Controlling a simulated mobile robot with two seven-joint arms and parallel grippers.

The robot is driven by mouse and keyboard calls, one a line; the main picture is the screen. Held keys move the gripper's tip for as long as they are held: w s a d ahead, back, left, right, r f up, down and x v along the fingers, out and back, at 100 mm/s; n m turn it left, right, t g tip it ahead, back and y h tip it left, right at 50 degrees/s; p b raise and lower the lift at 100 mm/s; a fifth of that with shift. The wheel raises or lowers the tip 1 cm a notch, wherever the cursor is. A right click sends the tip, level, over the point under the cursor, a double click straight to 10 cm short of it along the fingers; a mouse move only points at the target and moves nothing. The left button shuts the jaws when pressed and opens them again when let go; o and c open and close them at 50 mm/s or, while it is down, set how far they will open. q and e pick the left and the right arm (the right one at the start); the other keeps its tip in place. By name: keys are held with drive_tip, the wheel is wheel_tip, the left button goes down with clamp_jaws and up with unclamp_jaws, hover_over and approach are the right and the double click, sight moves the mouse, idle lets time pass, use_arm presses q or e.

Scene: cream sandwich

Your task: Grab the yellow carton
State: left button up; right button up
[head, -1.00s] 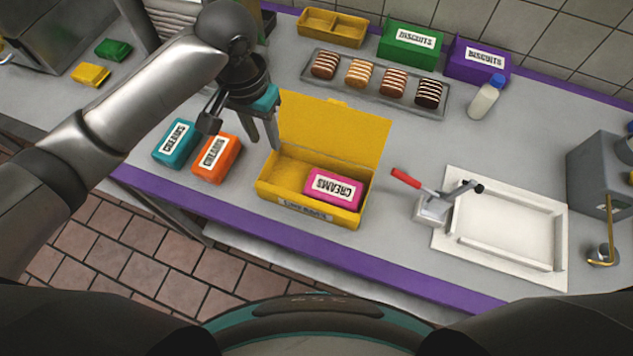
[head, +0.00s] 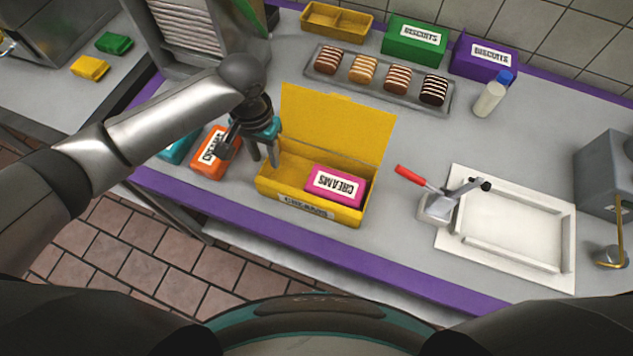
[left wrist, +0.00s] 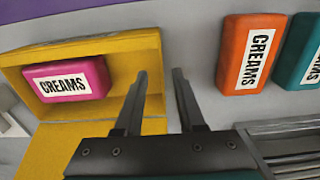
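The yellow carton (head: 335,128) stands on the counter with its lid raised at the back. A pink creams pack (head: 336,185) lies in its right part; the left part is empty. In the left wrist view the carton (left wrist: 120,45) is at the left, with the pink pack (left wrist: 66,80) in it. My left gripper (head: 264,158) is at the carton's left end, pointing down. Its fingers (left wrist: 159,73) are apart with nothing gripped. In the wrist view they lie on either side of the carton's end edge; contact cannot be told. My right gripper is out of view.
An orange pack (head: 211,165) and a teal pack (head: 178,150) lie left of the carton. A white tray (head: 450,245) and a red-handled tool (head: 411,176) are at the right. Behind are a tray of biscuits (head: 325,78), a bottle (head: 489,99) and biscuit boxes (head: 400,45).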

sight(269, 174)
use_arm(q)
wheel_tip(269, 174, down, 4)
drive_tip(key=shift+a+b, duration=0.15)
drive_tip(key=shift+b, duration=0.2)
clamp_jaws()
idle(1.2)
